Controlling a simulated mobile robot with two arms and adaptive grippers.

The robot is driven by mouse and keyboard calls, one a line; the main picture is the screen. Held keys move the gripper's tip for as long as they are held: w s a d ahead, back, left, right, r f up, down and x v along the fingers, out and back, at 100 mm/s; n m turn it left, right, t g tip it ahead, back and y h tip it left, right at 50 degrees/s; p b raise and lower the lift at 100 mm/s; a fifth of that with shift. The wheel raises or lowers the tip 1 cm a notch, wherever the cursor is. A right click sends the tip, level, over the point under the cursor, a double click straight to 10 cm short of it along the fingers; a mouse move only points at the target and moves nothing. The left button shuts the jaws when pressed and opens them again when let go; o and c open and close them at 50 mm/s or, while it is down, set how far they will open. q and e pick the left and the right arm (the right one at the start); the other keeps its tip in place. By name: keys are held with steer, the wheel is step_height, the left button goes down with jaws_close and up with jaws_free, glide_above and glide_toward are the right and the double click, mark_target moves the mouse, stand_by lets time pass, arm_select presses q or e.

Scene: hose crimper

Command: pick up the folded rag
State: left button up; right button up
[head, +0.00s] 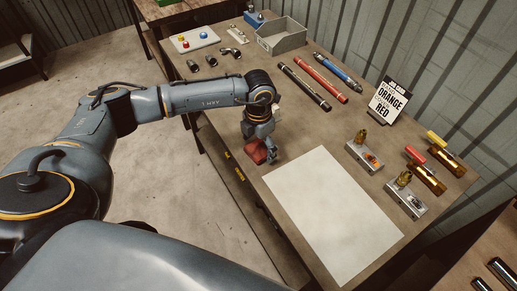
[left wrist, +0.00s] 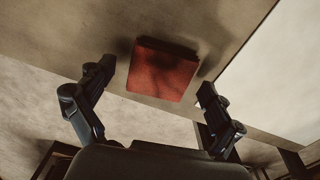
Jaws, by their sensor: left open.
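The folded rag (head: 254,151) is a small red square pad lying on the wooden table near its left edge, just left of the white sheet. In the left wrist view the rag (left wrist: 162,69) lies flat between and ahead of my two open fingers. My left gripper (head: 261,152) is above the rag with its fingers pointing down and partly hides it in the head view. In the left wrist view the left gripper (left wrist: 152,90) is open and empty, with one finger to each side of the rag. My right gripper is not in view.
The white sheet (head: 333,212) lies right of the rag. Metal blocks with brass fittings (head: 364,151), a sign (head: 389,100), coloured hoses (head: 320,79) and a grey bin (head: 281,38) stand farther off. The table edge is close to the rag.

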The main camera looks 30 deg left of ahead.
arm_select(q)
steer(key=c, duration=1.1)
steer(key=shift+c, duration=0.2)
steer(key=shift+r, duration=0.1)
steer(key=shift+r, duration=0.55)
steer(key=s+d+r+b, duration=0.5)
steer(key=s+d+r, duration=0.3)
steer(key=s+r, duration=0.3)
steer(key=shift+s+r, duration=0.3)
steer(key=shift+r, duration=0.1)
